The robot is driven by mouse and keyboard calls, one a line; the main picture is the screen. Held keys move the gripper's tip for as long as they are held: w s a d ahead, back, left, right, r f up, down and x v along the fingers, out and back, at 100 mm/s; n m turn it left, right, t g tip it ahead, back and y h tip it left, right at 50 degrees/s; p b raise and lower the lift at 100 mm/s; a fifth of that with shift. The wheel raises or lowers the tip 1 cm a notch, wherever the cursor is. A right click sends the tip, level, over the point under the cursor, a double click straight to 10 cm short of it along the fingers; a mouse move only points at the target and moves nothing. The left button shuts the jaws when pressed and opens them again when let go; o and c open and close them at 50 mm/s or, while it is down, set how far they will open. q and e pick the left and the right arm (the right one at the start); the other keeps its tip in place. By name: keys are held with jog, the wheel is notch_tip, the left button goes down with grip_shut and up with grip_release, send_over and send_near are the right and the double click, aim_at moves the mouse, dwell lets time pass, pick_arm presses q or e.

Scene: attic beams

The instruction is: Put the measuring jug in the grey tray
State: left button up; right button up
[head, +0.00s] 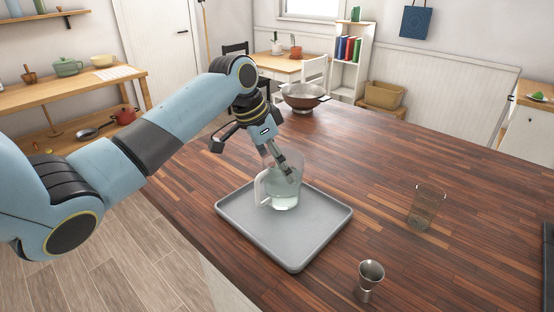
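The clear measuring jug (283,200), with a handle on its left, is upright over the back part of the grey tray (296,250). Its base appears to rest on the tray floor, though a small gap cannot be ruled out. My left gripper (290,176) reaches down from the upper left to the jug's rim. Its fingers are close together and look shut on the jug's wall; the fingertips are seen partly against the glass. My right gripper is not in view.
On the wooden counter, a clear glass (425,208) stands right of the tray and a metal jigger (368,280) stands near the front. A large bowl (303,96) sits at the far end. A dark object (548,265) is at the right edge. The counter's middle is clear.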

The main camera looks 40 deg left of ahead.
pick_arm(q)
jog(key=b+v, duration=0.1)
jog(key=v, duration=1.1)
dwell(0.4)
